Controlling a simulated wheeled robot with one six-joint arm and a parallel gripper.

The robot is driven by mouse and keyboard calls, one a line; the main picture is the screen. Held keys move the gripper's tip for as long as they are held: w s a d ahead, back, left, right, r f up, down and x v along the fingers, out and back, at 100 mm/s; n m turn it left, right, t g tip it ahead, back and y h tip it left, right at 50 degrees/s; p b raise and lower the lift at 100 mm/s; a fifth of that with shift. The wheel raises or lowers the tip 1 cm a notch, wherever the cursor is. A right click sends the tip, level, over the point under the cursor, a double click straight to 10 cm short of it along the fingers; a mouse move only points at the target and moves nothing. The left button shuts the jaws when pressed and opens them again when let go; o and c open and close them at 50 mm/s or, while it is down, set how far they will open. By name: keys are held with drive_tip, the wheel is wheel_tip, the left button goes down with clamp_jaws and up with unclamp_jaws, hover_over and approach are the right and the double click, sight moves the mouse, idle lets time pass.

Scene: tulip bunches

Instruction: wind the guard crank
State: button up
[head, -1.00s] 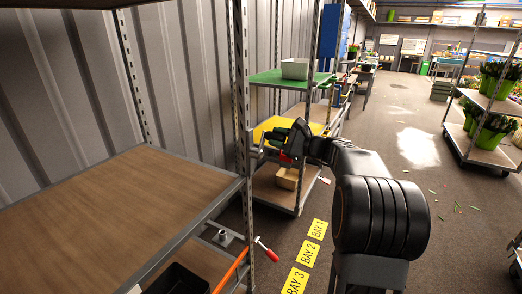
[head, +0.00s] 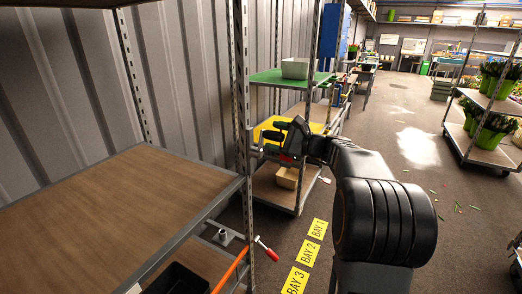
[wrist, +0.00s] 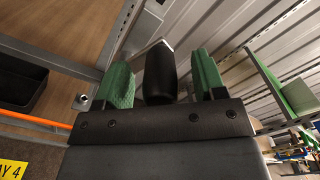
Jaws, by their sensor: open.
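My gripper (head: 274,142) reaches left to the upright post of the near rack in the head view. In the wrist view its two green fingers (wrist: 162,80) are open, one on each side of a black handle (wrist: 160,72), which I take for the crank's grip. A gap shows on both sides of the handle, so the fingers look apart from it. The handle has a pale metal end at its top. In the head view the crank is mostly hidden by the gripper; a small metal piece (head: 256,152) shows at the post.
The near rack's wooden shelf (head: 120,215) fills the left. An orange bar (head: 230,270) and a red-handled part (head: 266,249) are low at its corner. Behind stands a rack with a green shelf (head: 270,77) and grey bin (head: 295,68).

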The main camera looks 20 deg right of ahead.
drive_tip(key=shift+b+v, duration=0.35)
drive_tip(key=shift+v, duration=3.2)
